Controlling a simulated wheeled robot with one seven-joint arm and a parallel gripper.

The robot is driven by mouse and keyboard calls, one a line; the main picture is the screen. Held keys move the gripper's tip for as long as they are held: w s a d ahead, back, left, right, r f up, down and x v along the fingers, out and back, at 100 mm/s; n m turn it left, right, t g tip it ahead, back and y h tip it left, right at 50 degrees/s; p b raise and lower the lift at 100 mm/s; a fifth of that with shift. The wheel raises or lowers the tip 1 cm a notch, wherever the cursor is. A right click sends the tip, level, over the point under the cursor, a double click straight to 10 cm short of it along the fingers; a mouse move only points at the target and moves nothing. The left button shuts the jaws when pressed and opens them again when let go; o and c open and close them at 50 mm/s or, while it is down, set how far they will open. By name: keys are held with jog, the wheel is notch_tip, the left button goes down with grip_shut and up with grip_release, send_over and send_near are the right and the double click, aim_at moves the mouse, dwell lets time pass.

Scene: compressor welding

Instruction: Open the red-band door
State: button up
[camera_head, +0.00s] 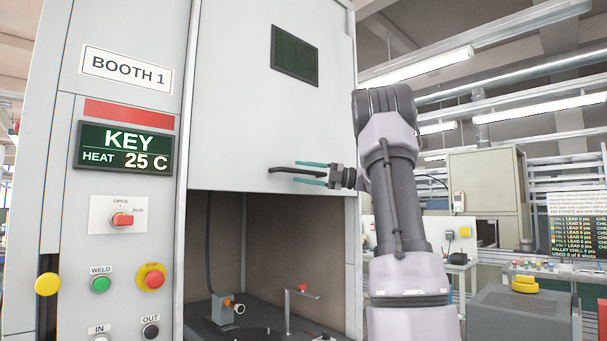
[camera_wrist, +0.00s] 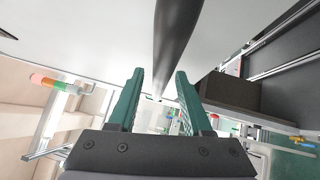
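The booth's door (camera_head: 235,90) is a pale grey panel with a dark window. Its lower edge is above a dark open bay (camera_head: 260,250). A red band (camera_head: 128,113) is on the control panel to its left, under the BOOTH 1 sign. A black bar handle (camera_head: 284,170) is on the lower part of the door. My gripper (camera_head: 296,172) reaches in from the right, its teal fingers open above and below the handle. In the wrist view the dark bar (camera_wrist: 172,45) lies in line with the gap between my fingers (camera_wrist: 159,76), with space on both sides. Contact is not visible.
The display (camera_head: 125,148) reads KEY, HEAT 25 C. A fixture (camera_head: 228,306) and a post (camera_head: 288,310) stand inside the bay. Benches are at right.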

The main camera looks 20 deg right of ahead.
jog(key=shift+d, duration=0.1)
jog(key=v, duration=1)
jog(key=shift+s+d, duration=0.2)
jog(key=shift+d, duration=0.05)
jog(key=s+a+f+n+g+h, duration=0.35)
jog(key=s+a+n, duration=0.3)
jog(key=a, duration=0.35)
jog(key=s+a+f+n+g+h, duration=0.25)
jog(key=s+a+f+n, duration=0.25)
jog(key=a+n, duration=0.3)
jog(key=s+a+f+n+t+h, duration=0.2)
jog(key=s+f+n+h, duration=0.3)
jog(key=n, duration=0.5)
jog(key=s+a+f+n+t+h, duration=0.2)
jog(key=s+f+n, duration=0.4)
jog(key=n, duration=0.5)
jog(key=s+t+h, duration=0.1)
jog(key=s+h, duration=0.1)
jog(key=shift+f+h, duration=0.25)
jog(key=shift+h, duration=0.15)
